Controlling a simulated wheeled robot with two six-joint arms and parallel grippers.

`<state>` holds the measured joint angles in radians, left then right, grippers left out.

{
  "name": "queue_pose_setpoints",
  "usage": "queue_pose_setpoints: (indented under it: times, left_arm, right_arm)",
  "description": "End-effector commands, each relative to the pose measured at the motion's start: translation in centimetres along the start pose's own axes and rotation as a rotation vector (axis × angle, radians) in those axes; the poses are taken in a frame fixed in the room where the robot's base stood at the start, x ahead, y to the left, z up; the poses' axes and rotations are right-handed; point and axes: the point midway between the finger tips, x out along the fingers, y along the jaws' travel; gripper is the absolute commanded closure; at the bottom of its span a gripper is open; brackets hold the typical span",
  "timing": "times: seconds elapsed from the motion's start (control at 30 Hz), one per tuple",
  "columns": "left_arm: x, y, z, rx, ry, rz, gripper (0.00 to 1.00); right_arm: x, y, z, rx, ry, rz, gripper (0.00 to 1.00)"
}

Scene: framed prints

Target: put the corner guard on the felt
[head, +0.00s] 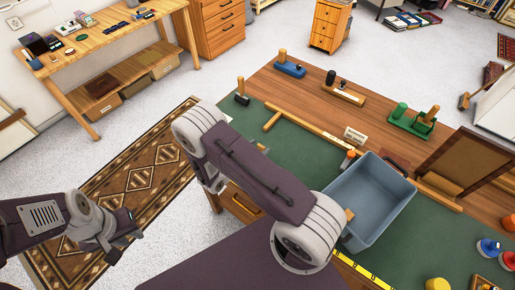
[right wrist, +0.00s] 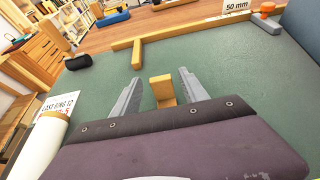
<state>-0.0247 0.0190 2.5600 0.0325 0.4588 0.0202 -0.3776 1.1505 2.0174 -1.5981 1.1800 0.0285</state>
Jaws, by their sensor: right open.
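A small tan block (right wrist: 161,91), which looks like the corner guard, is between the two fingers of my right gripper (right wrist: 155,92) in the right wrist view. The fingers are open, with gaps on both sides of the block. Its lower part is hidden by the gripper body. The green felt (right wrist: 215,65) spreads behind and around it; it also covers the bench top in the head view (head: 310,150). In the head view my right arm hides most of its gripper. My left gripper (head: 122,240) hangs over the rug, away from the bench; its finger gap is unclear.
A blue-grey bin (head: 372,200) stands on the felt right of my right arm. A wooden strip (head: 300,122) and an orange-topped clamp (head: 347,160) lie beyond. Tool stands line the back of the bench. A white roll (right wrist: 45,140) is at left in the wrist view.

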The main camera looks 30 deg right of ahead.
Motion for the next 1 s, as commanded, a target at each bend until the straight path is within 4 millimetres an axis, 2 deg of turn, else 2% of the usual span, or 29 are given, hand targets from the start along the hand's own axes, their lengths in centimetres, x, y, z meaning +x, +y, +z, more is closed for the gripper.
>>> queue_pose_setpoints:
  times: [0.1, 0.17, 0.5, 0.63, 0.87, 0.93, 0.97, 1.0]
  left_arm:
    - [-0.7, 0.0, -0.1, 0.000, 0.000, 0.000, 0.74]
    - [-0.1, 0.0, 0.0, 0.000, 0.000, 0.000, 0.74]
    - [1.3, 0.0, 0.1, 0.000, 0.000, 0.000, 0.74]
    - [1.5, 0.0, 0.2, 0.000, 0.000, 0.000, 0.74]
    - [1.5, 0.0, 0.2, 0.000, 0.000, 0.000, 0.74]
    - [1.5, 0.0, 0.1, 0.000, 0.000, 0.000, 0.74]
    - [1.5, 0.0, 0.1, 0.000, 0.000, 0.000, 0.74]
    - [1.4, 0.0, 0.1, 0.000, 0.000, 0.000, 0.74]
  right_arm:
    - [-0.3, 0.0, 0.7, 0.000, 0.000, 0.000, 0.48]
    - [-0.9, 0.1, 0.2, -0.001, 0.000, 0.004, 0.48]
    - [-9.1, 0.2, 0.1, 0.002, 0.000, 0.007, 0.48]
    - [-11.2, 0.1, 0.2, 0.001, 0.001, 0.005, 0.48]
    - [-12.2, -0.1, 0.3, 0.002, 0.002, -0.004, 0.48]
    - [-11.8, -1.1, 0.7, 0.045, 0.037, -0.054, 0.48]
    - [-11.6, -2.1, 0.9, 0.087, 0.071, -0.101, 0.48]
    - [-11.3, -3.9, 1.2, 0.171, 0.134, -0.190, 0.48]
